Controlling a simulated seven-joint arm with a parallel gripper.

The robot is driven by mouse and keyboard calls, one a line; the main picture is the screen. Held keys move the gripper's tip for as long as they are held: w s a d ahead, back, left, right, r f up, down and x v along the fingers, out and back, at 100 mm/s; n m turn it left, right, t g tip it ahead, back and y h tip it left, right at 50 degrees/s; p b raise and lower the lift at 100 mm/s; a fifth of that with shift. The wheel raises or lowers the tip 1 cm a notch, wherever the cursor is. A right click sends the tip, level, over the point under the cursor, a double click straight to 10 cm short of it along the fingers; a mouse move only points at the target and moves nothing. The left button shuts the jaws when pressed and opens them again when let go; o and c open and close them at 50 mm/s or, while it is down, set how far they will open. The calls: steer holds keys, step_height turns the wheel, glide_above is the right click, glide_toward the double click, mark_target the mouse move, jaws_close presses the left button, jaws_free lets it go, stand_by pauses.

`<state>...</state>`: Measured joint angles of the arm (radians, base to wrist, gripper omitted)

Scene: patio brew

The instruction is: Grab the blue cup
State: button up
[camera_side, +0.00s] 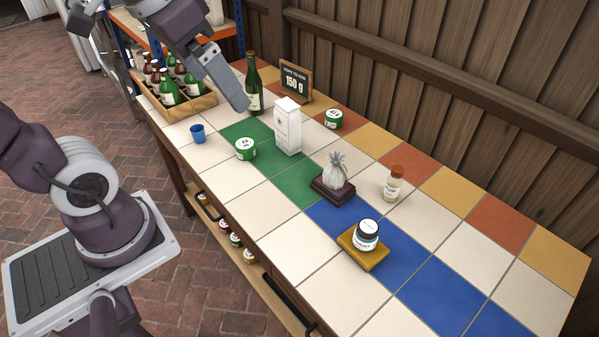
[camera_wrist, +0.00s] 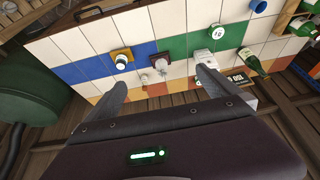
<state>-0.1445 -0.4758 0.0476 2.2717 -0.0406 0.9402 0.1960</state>
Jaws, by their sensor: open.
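The small blue cup (camera_side: 198,133) stands upright on a pale tile near the left front edge of the tiled table, just in front of the bottle crate. It also shows at the top edge of the wrist view (camera_wrist: 258,6), partly cut off. My gripper (camera_side: 222,88) is in the air above the far left part of the table, above and to the right of the cup and apart from it. In the wrist view, my gripper (camera_wrist: 162,88) has its two fingers spread wide with nothing held between them.
A wooden crate (camera_side: 203,103) of bottles stands behind the cup. A green tin (camera_side: 245,149), a tall white box (camera_side: 287,127) and a dark green bottle (camera_side: 254,88) stand to its right.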

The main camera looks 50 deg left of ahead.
steer(key=shift+t, duration=0.5)
steer(key=s+d+f, duration=0.1)
steer(key=s, duration=0.1)
steer(key=s+d+f, duration=0.1)
steer(key=s, duration=0.1)
steer(key=s+d+f, duration=0.1)
steer(key=s, duration=0.1)
steer(key=shift+s+d, duration=0.2)
steer(key=shift+s, duration=0.15)
steer(key=c, duration=0.7)
steer(key=shift+c, duration=0.2)
